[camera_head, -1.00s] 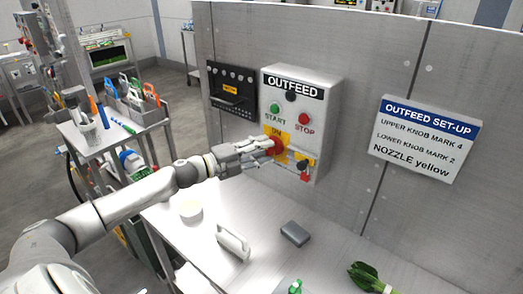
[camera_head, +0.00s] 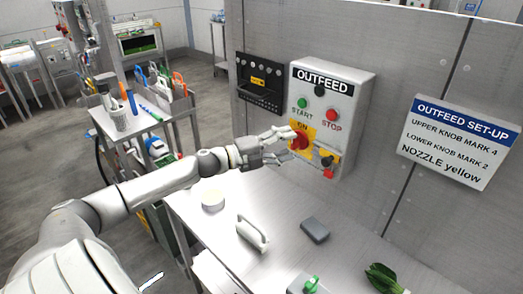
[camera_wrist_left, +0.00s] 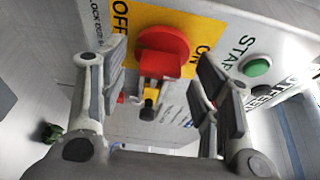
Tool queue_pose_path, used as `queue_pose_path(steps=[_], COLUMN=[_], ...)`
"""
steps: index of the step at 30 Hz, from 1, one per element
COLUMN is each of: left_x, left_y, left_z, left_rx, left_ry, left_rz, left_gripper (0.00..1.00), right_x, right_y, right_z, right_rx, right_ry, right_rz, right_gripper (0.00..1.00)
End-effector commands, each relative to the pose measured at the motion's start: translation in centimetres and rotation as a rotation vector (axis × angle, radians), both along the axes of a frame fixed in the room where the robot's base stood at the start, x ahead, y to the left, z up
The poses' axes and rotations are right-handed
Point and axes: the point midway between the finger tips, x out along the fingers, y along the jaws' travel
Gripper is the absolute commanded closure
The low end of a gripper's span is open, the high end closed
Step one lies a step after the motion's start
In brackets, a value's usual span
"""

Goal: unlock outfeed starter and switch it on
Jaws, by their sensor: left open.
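The grey OUTFEED starter box (camera_head: 350,92) is mounted on the metal wall. It has a green START button (camera_head: 302,103), a red STOP button (camera_head: 332,115) and a red rotary switch (camera_head: 300,141) on a yellow OFF/ON plate. A small black part (camera_head: 327,161) with a red piece (camera_head: 328,174) sits lower right of the switch; I cannot tell whether it is a lock. My left gripper (camera_head: 291,145) is open at the switch. In the left wrist view its fingers (camera_wrist_left: 160,85) stand apart on either side of the red switch (camera_wrist_left: 163,45), seemingly without touching it. My right gripper is out of view.
A set-up sign (camera_head: 460,140) hangs to the right and a black panel (camera_head: 260,83) to the left. On the steel table below lie a grey block (camera_head: 315,230), a white-handled item (camera_head: 252,233), a round white container (camera_head: 213,200) and greens (camera_head: 384,278). A tool cart (camera_head: 110,130) stands left.

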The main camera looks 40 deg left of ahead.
Motion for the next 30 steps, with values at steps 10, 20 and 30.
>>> queue_pose_path(steps=[10,20,30], left_x=[-2.9,-5.6,-8.5], left_y=[1.4,2.8,4.2], left_z=[-0.2,-0.1,-0.1], left_rx=[0.001,0.001,0.000], left_ry=[0.004,0.003,0.003], left_rz=[0.000,-0.001,-0.001], left_gripper=[0.42,0.42,0.42], right_x=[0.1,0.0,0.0], right_y=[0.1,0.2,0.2], right_z=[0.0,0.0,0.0], right_rx=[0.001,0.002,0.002], right_ry=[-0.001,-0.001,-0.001], right_rz=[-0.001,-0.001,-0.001], right_gripper=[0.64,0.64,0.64])
